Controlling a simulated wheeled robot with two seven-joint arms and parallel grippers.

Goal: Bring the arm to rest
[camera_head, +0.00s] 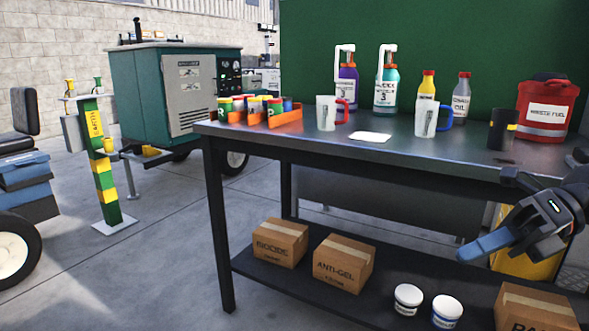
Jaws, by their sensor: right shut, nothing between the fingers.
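My right gripper (484,247) comes in from the right edge, in front of the table's right part. Its blue-grey fingers are shut with nothing between them and point down and to the left. It hangs at about the height between the dark tabletop (300,134) and the lower shelf, apart from both as far as I can tell. My left gripper is not in view.
On the table stand orange trays (285,119) of small cans, two jugs (326,113), bottles, a black cup (502,129) and a red fuel can (548,108). Boxes (343,262) and tubs (408,299) fill the shelf.

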